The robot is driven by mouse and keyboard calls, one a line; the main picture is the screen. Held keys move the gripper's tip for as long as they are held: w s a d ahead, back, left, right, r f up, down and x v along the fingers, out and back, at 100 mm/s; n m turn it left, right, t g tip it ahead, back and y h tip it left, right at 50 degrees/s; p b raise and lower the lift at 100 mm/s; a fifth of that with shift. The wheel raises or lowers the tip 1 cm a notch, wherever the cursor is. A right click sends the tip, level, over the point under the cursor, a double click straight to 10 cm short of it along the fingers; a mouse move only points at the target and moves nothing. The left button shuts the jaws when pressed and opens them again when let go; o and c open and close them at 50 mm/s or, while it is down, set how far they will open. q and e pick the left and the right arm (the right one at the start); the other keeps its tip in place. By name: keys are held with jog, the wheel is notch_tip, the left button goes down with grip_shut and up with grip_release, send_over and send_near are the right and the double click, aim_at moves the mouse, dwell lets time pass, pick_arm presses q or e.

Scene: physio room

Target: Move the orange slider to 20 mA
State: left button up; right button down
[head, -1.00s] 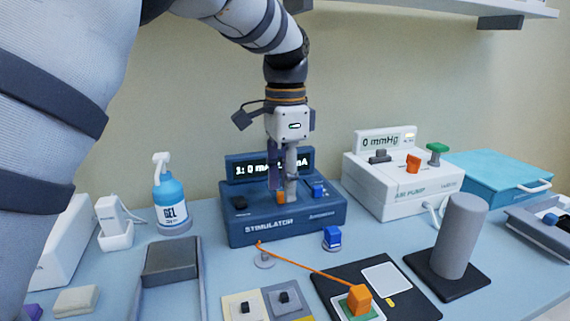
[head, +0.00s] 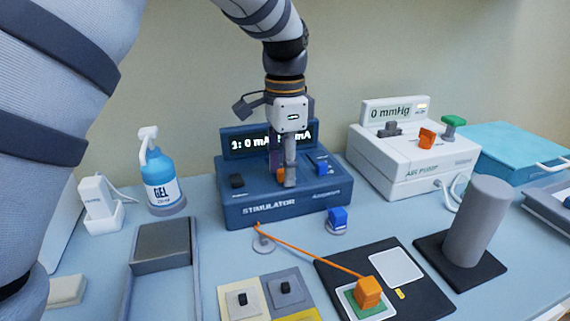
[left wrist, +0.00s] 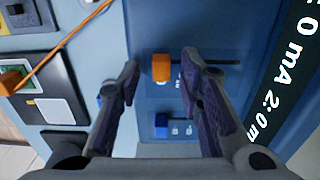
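The dark blue stimulator (head: 245,211) stands on the table in the head view. Its display (head: 250,145) reads 0 mA, partly hidden by my gripper. The orange slider (head: 280,174) is on its top, partly hidden behind a finger. In the left wrist view the orange slider (left wrist: 161,68) sits at the left end of a dark slot that runs right. My left gripper (head: 284,180) points down over it; in the left wrist view its open fingers (left wrist: 161,62) flank the slider, with gaps on both sides. My right gripper is not in view.
A blue knob (head: 321,166) on the stimulator also shows in the left wrist view (left wrist: 162,120). A gel bottle (head: 160,181) stands left, a white air pump (head: 420,165) right. An orange cable (head: 310,252) runs in front to an orange block (head: 368,292).

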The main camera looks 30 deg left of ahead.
pick_arm(q)
grip_shut()
jog(key=shift+w+a+f+b, duration=0.15)
jog(key=shift+w+a+b, duration=0.3)
jog(key=shift+w+a, duration=0.95)
jog(key=shift+a, duration=0.15)
grip_release()
jog(key=shift+r, duration=0.2)
